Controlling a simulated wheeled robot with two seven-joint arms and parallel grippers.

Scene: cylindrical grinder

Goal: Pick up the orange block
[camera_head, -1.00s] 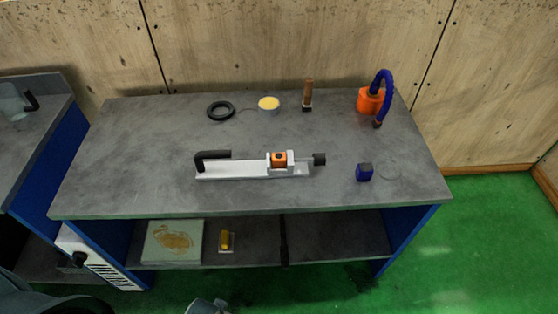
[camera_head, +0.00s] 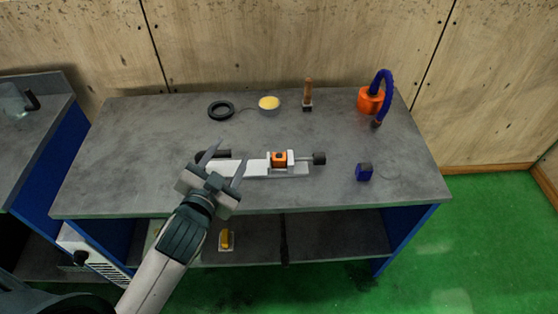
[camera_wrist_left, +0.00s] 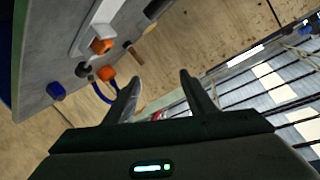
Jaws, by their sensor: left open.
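The orange block (camera_head: 279,159) sits in the white vise-like fixture (camera_head: 296,173) on the grey workbench. It also shows in the left wrist view (camera_wrist_left: 101,46), at the upper left. My left gripper (camera_head: 224,158) is open and empty, to the left of the block and apart from it. It hides part of the fixture's left end with the black handle. In the left wrist view, its two fingers (camera_wrist_left: 159,90) stand apart with nothing between them. My right gripper is not in view.
On the grey bench (camera_head: 150,140) are a black ring (camera_head: 221,110), a yellow-topped round tin (camera_head: 269,104), a brush (camera_head: 308,95), an orange pot with a blue hose (camera_head: 369,102) and a small blue object (camera_head: 364,172). The bench's left part is clear.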

